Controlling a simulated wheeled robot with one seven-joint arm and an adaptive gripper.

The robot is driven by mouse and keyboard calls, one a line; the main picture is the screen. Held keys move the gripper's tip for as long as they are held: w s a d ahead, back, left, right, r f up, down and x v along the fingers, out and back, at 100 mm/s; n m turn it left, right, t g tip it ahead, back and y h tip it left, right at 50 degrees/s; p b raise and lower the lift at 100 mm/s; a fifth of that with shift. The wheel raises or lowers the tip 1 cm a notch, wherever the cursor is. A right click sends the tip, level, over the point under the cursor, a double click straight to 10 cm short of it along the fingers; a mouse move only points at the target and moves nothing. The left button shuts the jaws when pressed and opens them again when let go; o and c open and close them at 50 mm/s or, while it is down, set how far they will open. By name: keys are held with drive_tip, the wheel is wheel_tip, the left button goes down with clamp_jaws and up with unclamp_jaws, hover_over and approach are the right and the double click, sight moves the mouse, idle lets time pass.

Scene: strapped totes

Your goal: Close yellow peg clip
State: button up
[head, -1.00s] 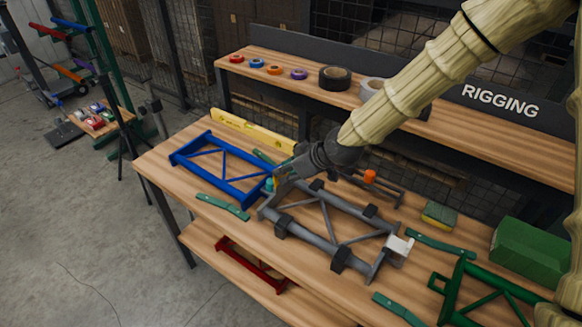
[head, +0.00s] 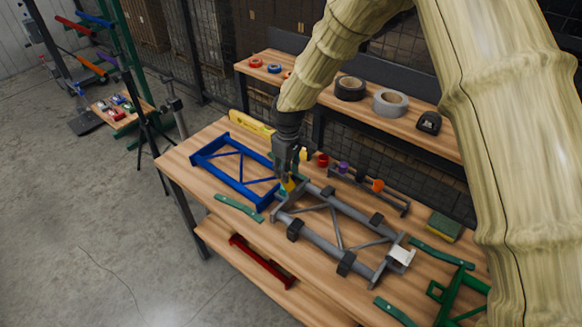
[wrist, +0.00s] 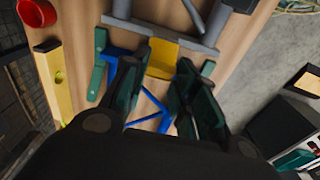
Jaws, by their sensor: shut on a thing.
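A yellow piece (head: 288,186), which looks like the yellow clip, sits at the end of the grey tube frame (head: 337,230), next to the blue frame (head: 207,155). My gripper (head: 287,180) points down onto it from above.
A grey rack with an orange clip (head: 377,186) and a purple one (head: 343,168) stands behind the grey frame. Green straps (head: 238,207) and a yellow level (head: 250,123) lie on the bench. Tape rolls (head: 390,101) sit on the back shelf.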

drive_tip(key=shift+o, duration=0.2)
drive_tip(key=shift+w+a+f+g+h, duration=0.2)
drive_tip(key=shift+w+a+g+h, duration=0.1)
drive_tip(key=shift+a+g+h, duration=0.15)
drive_tip(key=shift+w+a+f+g+h, duration=0.15)
drive_tip(key=shift+w+a+g+h, duration=0.1)
drive_tip(key=shift+a+g+h, duration=0.25)
drive_tip(key=shift+w+a+f+g+h+b, duration=0.2)
drive_tip(key=shift+f+g+h, duration=0.1)
drive_tip(key=shift+h, duration=0.2)
drive_tip(key=shift+w+a+f+g+h+b, duration=0.1)
drive_tip(key=shift+w+a+f+g+h, duration=0.15)
drive_tip(key=shift+h, duration=0.2)
drive_tip(key=f+h+b, duration=0.1)
drive_tip(key=a+g+h+b, duration=0.1)
drive_tip(key=b, duration=0.1)
drive_tip(key=shift+w+f+g, duration=0.3)
drive_tip(key=shift+f, duration=0.1)
drive_tip(key=shift+w+a+f+g+h+b, duration=0.1)
drive_tip(key=shift+a+f+g+h+b, duration=0.15)
drive_tip(key=shift+h+b, duration=0.4)
drive_tip(key=shift+c, duration=0.2)
drive_tip(key=shift+d, duration=0.1)
drive_tip(key=o, duration=1)
drive_tip(key=shift+o, duration=0.2)
drive_tip(key=shift+r, duration=0.1)
